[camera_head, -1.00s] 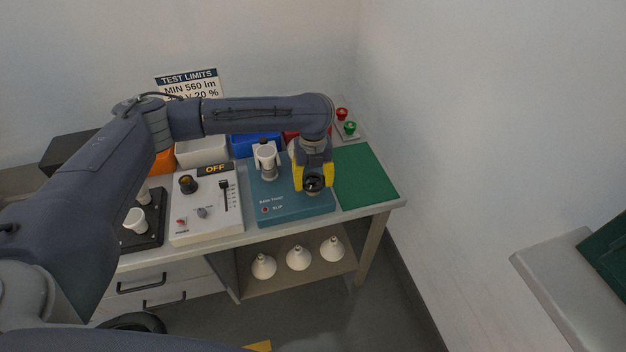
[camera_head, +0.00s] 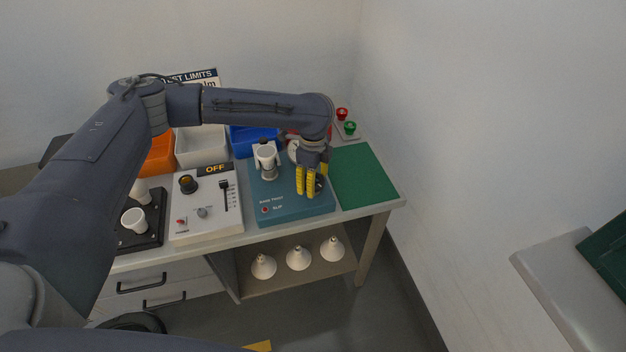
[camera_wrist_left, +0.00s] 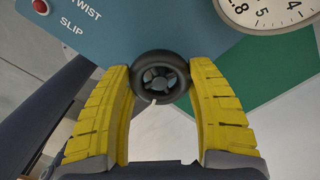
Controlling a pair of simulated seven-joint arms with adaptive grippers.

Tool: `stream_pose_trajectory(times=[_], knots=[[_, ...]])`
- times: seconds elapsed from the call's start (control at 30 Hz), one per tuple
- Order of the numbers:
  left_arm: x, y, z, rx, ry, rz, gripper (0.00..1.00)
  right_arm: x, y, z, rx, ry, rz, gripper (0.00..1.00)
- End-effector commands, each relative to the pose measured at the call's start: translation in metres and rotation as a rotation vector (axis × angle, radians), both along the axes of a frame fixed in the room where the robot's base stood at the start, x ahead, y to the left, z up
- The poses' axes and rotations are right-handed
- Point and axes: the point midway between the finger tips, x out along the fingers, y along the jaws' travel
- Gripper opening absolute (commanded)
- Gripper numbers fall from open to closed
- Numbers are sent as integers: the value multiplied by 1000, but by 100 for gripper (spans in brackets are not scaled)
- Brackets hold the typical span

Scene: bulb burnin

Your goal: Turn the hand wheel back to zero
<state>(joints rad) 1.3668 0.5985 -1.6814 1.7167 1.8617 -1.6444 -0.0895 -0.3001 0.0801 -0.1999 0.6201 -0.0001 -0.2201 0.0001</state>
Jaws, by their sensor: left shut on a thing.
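The black hand wheel (camera_wrist_left: 160,77) sits between the two yellow fingers of my left gripper (camera_wrist_left: 161,90) in the left wrist view. The fingers touch its rim on both sides, and a small light mark shows at its lower edge. In the head view my left gripper (camera_head: 312,187) reaches down over the right part of the teal twist tester (camera_head: 285,210), and the wheel (camera_head: 320,186) is partly hidden by the fingers. A white dial with black numbers (camera_wrist_left: 268,8) is cut off at the top right of the wrist view. My right gripper is out of view.
A white lamp socket post (camera_head: 267,160) stands on the tester, left of my gripper. A green mat (camera_head: 363,177) lies to the right, with red (camera_head: 341,114) and green (camera_head: 350,127) buttons behind it. The control box with an OFF display (camera_head: 215,169) stands to the left.

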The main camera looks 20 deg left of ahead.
Motion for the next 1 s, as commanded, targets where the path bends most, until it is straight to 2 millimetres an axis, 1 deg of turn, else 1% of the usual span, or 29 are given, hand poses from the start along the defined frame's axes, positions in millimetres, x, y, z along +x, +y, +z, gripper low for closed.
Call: stream_pose_trajectory(times=[1.0], knots=[[0, 0, 0, 1, -1, 963, 28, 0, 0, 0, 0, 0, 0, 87]])
